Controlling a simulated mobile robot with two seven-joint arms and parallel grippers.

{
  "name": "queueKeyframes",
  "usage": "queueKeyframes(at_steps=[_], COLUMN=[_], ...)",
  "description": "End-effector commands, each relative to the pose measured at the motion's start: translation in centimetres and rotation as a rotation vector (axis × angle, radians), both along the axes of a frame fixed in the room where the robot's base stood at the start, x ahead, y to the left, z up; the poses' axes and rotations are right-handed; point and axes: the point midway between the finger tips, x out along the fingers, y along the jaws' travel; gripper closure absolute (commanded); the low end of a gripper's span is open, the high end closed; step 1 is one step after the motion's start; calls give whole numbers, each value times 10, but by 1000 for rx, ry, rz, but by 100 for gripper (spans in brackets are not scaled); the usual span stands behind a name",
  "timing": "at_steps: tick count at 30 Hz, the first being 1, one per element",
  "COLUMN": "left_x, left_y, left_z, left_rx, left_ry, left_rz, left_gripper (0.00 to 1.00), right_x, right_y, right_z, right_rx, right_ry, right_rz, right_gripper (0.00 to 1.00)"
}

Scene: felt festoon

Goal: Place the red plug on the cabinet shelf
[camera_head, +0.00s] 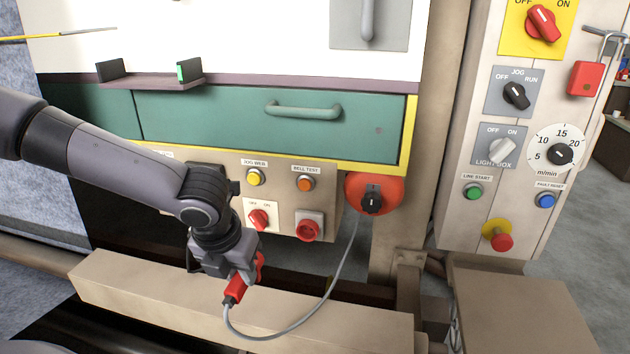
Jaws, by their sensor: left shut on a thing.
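The red plug (235,289) is held by my left gripper (244,276), which points down in front of the machine, over the beige beam. A grey cable (338,285) leaves the plug's lower end, loops to the right and rises to a red round fitting (388,193) with a black knob. The gripper partly hides the plug. A small dark shelf (150,84) with upright ends juts from the front above the green drawer; I cannot tell if this is the cabinet shelf. It lies above and left of my left gripper. My right gripper is not in view.
The green drawer (225,118) has a bar handle (303,110). Below it, a beige panel (186,160) carries knobs and buttons close behind my left arm. A control column (478,130) with switches stands at the right. The beige beam (180,300) runs below the gripper.

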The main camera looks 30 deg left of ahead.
Motion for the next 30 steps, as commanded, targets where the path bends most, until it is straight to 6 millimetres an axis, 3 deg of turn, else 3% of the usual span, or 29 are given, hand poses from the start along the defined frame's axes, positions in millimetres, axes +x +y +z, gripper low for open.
queueKeyframes(at_steps=[8,27,30], left_x=[2,7,8], left_y=[-23,-176,-187], left_z=[12,88,93], left_rx=[4,-1,-3], left_ry=[-2,1,2], left_rz=[-43,-291,-308], left_gripper=[100,100,100], right_x=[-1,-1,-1], right_y=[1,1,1], right_z=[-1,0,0], right_rx=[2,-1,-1], right_ry=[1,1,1], right_rz=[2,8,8], right_gripper=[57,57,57])
